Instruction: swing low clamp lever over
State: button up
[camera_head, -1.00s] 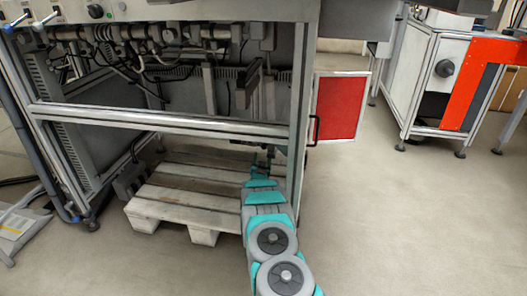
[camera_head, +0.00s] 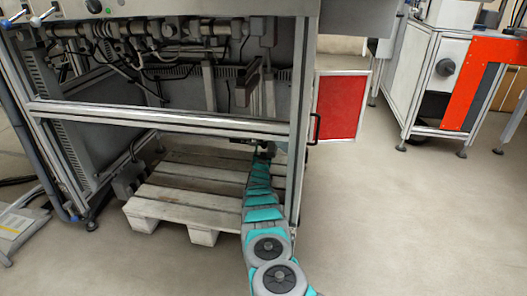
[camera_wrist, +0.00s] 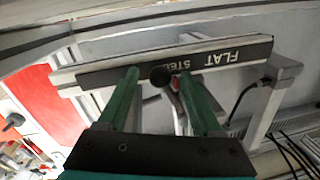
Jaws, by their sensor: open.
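In the wrist view, my gripper (camera_wrist: 157,78) is open, with its two green fingers apart. A black round knob (camera_wrist: 160,76) shows between the fingertips; it looks like the end of the clamp lever. A small red part (camera_wrist: 176,86) shows behind the right finger, mostly hidden. Behind them runs a dark bar marked "FLAT STEEL" (camera_wrist: 220,60), its lettering upside down. I cannot tell whether the fingers touch the knob. In the head view, my gripper (camera_head: 262,153) is small and dark at the machine's low front rail, and the lever cannot be made out.
The machine's front rail (camera_head: 160,121) and right upright post (camera_head: 299,125) stand close to my arm. A wooden pallet (camera_head: 175,205) lies on the floor below. A red panel (camera_head: 341,106) is to the right. The floor on the right is clear.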

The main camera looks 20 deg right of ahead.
grip_shut()
dwell(0.6)
dwell(0.9)
